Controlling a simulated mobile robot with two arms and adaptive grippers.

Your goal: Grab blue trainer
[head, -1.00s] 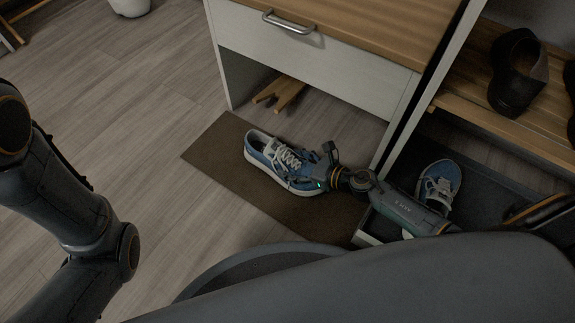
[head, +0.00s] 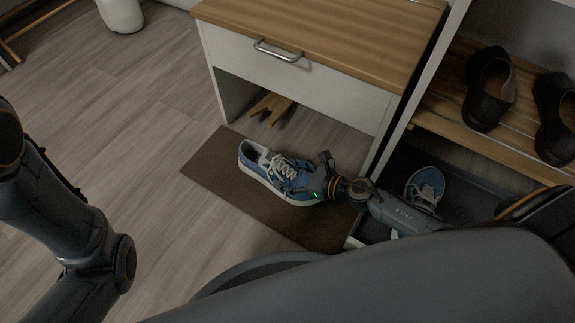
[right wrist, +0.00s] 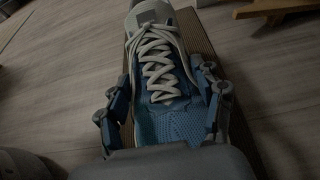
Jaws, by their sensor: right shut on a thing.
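A blue trainer (head: 277,176) with white laces and a white sole is at the brown mat in the head view, toe to the right. My right gripper (head: 313,182) is shut on its toe end. In the right wrist view the trainer (right wrist: 158,60) lies between the two fingers (right wrist: 165,105), one along each side of the shoe. I cannot tell whether the sole touches the mat. A second blue trainer (head: 427,184) sits in the low dark tray at the right, partly behind my right forearm. My left arm shows at the left edge, but its gripper is out of view.
The brown mat (head: 215,163) lies before a white cabinet (head: 300,80) with a drawer and wooden top. Black shoes (head: 487,92) stand on a slatted shelf (head: 470,130) at the right.

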